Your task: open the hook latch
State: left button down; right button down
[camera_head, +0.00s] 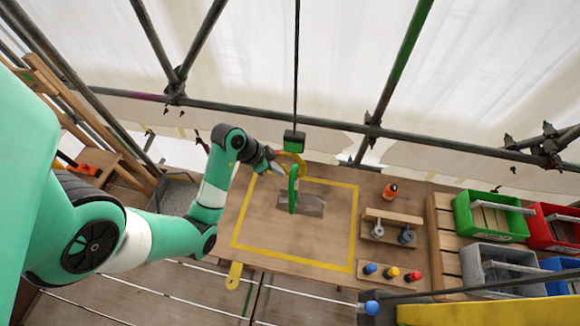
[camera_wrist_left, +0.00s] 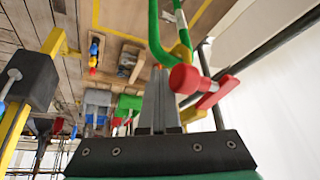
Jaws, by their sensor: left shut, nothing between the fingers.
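A green hook (camera_head: 293,188) hangs from a dark cable above the work table, under a green block (camera_head: 294,141). A yellow-orange ring-like part (camera_head: 291,161) shows at its upper end. In the left wrist view the green hook (camera_wrist_left: 156,35) is close, with a red latch lever and round red knob (camera_wrist_left: 185,79) beside it. My left gripper (camera_head: 278,169) reaches in from the left, next to the hook's upper part. Its fingers (camera_wrist_left: 160,76) are shut and empty, close to the red knob; I cannot tell whether they touch it. My right gripper is not in view.
Scaffold poles (camera_head: 400,60) stand behind.

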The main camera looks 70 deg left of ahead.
pick_arm(q)
jog(key=shift+s+a+r, duration=0.4)
jog(key=shift+s, duration=0.3)
jog(key=shift+s+a+r, duration=0.25)
jog(key=shift+s+a, duration=0.1)
jog(key=shift+s, duration=0.25)
jog(key=shift+s+a+r, duration=0.25)
jog(key=shift+s+a, duration=0.1)
jog(key=shift+s, duration=0.2)
jog(key=shift+w+d, duration=0.15)
jog(key=shift+w, duration=0.05)
dwell(0.9)
